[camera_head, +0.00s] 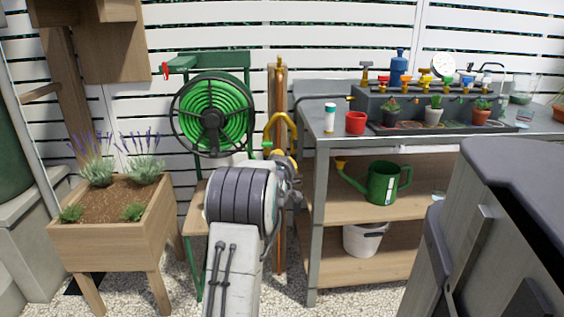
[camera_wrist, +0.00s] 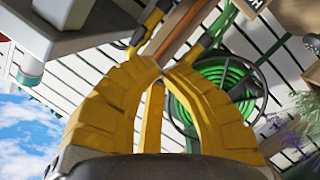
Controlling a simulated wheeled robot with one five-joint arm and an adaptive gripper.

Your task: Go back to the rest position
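My gripper (camera_wrist: 165,68) shows in the wrist view as two yellow fingers that arch inward. Their tips come together, and I see nothing between them. In the head view my arm reaches forward from the bottom middle, and its wrist end is in the space between the green hose reel (camera_head: 213,115) and the left end of the grey workbench (camera_head: 318,150). The fingers are partly hidden there among yellow parts. The wrist view is rolled: the hose reel (camera_wrist: 225,78) is at right, the bench edge (camera_wrist: 75,38) at upper left.
A wooden planter (camera_head: 115,245) with lavender stands at left. On the bench are a red cup (camera_head: 356,123), a white bottle (camera_head: 330,118) and several small pots. A green watering can (camera_head: 383,182) and a white bucket (camera_head: 365,240) are on the lower shelves. Wooden poles (camera_head: 278,85) stand behind my wrist.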

